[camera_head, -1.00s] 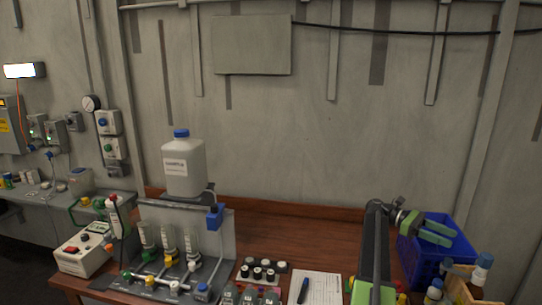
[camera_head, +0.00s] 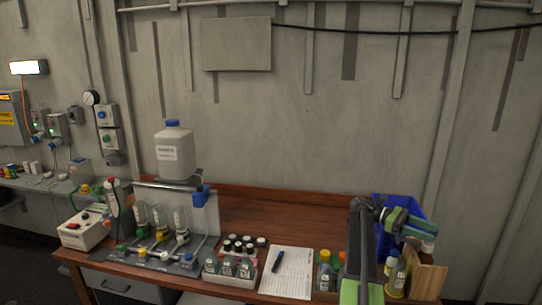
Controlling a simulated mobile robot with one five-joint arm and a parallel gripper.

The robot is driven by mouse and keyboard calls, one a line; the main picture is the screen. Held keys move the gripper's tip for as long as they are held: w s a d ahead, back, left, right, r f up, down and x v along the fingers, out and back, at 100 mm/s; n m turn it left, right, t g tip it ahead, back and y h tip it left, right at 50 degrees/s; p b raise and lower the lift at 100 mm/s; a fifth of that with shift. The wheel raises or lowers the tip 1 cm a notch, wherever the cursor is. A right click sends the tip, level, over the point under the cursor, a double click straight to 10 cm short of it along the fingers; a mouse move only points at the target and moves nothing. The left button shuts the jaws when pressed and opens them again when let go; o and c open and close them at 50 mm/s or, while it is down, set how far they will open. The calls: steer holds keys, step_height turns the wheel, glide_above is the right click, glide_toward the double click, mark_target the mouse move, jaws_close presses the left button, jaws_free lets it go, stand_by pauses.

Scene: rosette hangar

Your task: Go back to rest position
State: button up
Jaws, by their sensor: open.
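My arm (camera_head: 362,248) rises at the right side of the wooden bench, its dark link upright and its lower part green. My gripper (camera_head: 418,230) is at the arm's upper right end and points to the right. Its green fingers are apart, and I see nothing held between them. It hangs in front of the blue bin (camera_head: 382,204) and above the bottles at the right end of the bench. The fingers hide part of the bin.
A wooden rack (camera_head: 430,280) and small bottles (camera_head: 397,278) stand below my gripper. A paper sheet (camera_head: 290,270) with a pen lies left of my arm. Further left are small vials, a glassware stand and a white jug (camera_head: 175,152).

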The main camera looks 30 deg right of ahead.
steer(key=w+a+f+n+t+h+b, duration=0.2)
steer(key=w+a+f+n+h, duration=0.1)
steer(key=w+a, duration=0.65)
steer(key=w+a+f+n+t+h+b, duration=0.1)
steer(key=w+a+f+t, duration=0.1)
steer(key=w+a+f, duration=0.35)
steer(key=w+a+f+n+t+b, duration=0.1)
steer(key=w+a+f+t+b, duration=0.15)
steer(key=a, duration=0.55)
steer(key=w+a+f+n+t+h, duration=0.1)
steer(key=w+a+f+n+t, duration=0.1)
steer(key=w+a+f, duration=0.3)
steer(key=a+f+m+t+y+b, duration=0.1)
steer(key=a+f+m+t+y, duration=0.2)
steer(key=a, duration=0.9)
steer(key=s+a+f+m+t+y, duration=0.1)
steer(key=a+f+m+t+y, duration=0.1)
steer(key=a+f, duration=0.5)
steer(key=a+f+m+t+y+b, duration=0.1)
steer(key=a+f+m+t+y, duration=0.2)
steer(key=a, duration=1.5)
step_height(320, 180, down, 3)
steer(key=shift+s+a+f+m+t+y+b, duration=0.1)
steer(key=shift+s+a+m+t+y+b, duration=0.25)
steer(key=shift+m+y, duration=0.75)
steer(key=shift+w, duration=0.1)
steer(key=shift+c, duration=0.2)
